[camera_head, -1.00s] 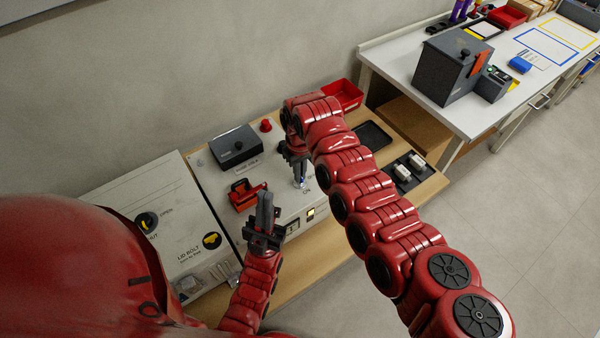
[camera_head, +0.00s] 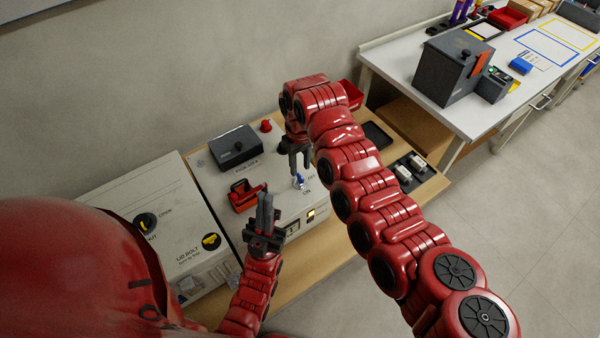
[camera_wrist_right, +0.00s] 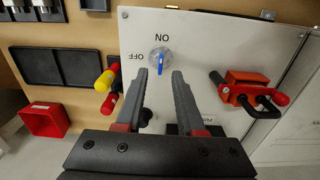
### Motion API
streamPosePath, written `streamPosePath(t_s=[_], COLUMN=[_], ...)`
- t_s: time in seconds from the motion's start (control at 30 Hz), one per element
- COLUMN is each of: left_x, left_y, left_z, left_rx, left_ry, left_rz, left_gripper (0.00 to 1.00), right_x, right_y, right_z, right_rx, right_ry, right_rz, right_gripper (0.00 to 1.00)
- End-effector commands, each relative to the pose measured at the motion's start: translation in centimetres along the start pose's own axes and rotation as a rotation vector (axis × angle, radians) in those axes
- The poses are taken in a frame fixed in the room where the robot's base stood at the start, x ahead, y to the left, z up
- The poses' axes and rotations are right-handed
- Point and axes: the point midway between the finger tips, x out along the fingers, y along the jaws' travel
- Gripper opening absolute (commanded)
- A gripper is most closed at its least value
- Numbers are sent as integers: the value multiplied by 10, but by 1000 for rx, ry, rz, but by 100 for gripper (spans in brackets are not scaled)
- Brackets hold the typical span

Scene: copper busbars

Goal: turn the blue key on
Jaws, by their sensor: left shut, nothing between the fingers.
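The blue key (camera_head: 299,182) stands on the light panel top (camera_head: 222,187), with ON and OFF labels beside it. In the right wrist view the blue key (camera_wrist_right: 160,63) sits on a round silver base, its blue grip lined up with the ON label and not with OFF. My right gripper (camera_head: 299,168) is open and empty just above and behind the key; in its wrist view the fingertips (camera_wrist_right: 160,73) are apart, with the key beyond the gap. My left gripper (camera_head: 265,198) is shut and empty, pointing up in front of the panel.
A red-handled device (camera_head: 246,195) and a dark box (camera_head: 234,146) stand on the panel left of the key. A red knob (camera_head: 266,125) is at the back. A dark tray (camera_head: 376,135) and a holder with light blocks (camera_head: 410,168) lie right. A worktable (camera_head: 400,62) stands beyond.

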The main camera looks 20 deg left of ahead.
Motion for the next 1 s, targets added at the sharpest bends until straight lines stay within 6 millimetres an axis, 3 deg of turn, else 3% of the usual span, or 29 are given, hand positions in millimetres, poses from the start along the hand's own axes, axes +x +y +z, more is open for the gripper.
streamPosePath(t_s=[0.2, 0.5, 0.7, 1.0], left_x=[-12, -14, -15, -15], left_y=[1, 1, 1, 1], left_z=[2, 2, 2, 2], left_rx=[0, 0, 0, 0], left_ry=[0, 0, 0, 0], left_rz=[0, 0, 0, 0], left_gripper=[0, 0, 0, 0], right_x=[-60, -113, -129, -132], right_y=[2, 0, 0, 0], right_z=[-2, 0, 0, 0], right_rx=[0, -1, 1, 0], right_ry=[8, 2, 0, 0], right_rz=[5, 4, 2, -1], right_gripper=[38, 38, 38, 38])
